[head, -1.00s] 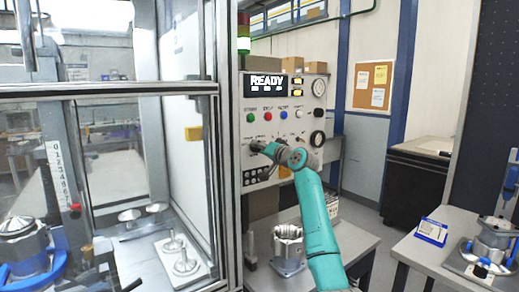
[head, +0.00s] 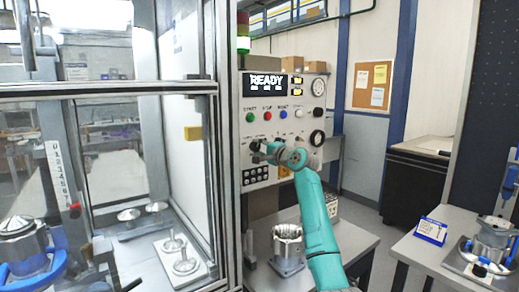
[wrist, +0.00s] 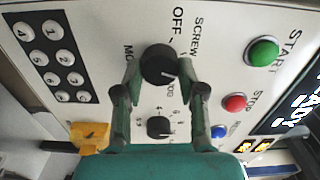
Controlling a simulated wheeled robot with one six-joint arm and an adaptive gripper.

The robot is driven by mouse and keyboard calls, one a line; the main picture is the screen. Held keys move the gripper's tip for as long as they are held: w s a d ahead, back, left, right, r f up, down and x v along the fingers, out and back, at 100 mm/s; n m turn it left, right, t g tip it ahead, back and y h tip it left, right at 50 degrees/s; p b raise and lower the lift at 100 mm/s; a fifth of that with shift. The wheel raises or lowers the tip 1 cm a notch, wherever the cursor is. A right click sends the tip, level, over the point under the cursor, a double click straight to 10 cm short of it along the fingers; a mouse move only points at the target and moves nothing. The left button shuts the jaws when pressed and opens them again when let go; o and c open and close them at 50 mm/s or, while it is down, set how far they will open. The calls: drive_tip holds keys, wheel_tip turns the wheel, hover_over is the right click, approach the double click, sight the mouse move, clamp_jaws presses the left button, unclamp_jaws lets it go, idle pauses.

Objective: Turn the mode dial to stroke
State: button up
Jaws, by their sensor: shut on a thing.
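The mode dial is a round black knob (wrist: 158,63) on the light control panel (wrist: 225,60), seen close in the wrist view. A white mark on it points toward the lower right of that view. The labels OFF and SCREW stand above it; a partly hidden label starting "MO" is at its left, and small letters that look like JOG are below. My gripper (wrist: 160,74) has one finger on each side of the knob and is shut on it. In the head view my gripper (head: 258,150) is at the panel, and the arm hides most of the dial.
A smaller black knob (wrist: 159,127) sits below the dial in the wrist view, between my fingers. Green (wrist: 262,52), red (wrist: 234,103) and blue (wrist: 218,132) buttons are to the right. A keypad (wrist: 57,60) is to the left. The panel display (head: 266,83) reads READY.

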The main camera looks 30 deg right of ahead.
drive_tip(key=shift+m, duration=0.3)
idle(0.4)
drive_tip(key=o, duration=1.1)
drive_tip(key=s, duration=1.2)
drive_tip(key=shift+d, duration=0.25)
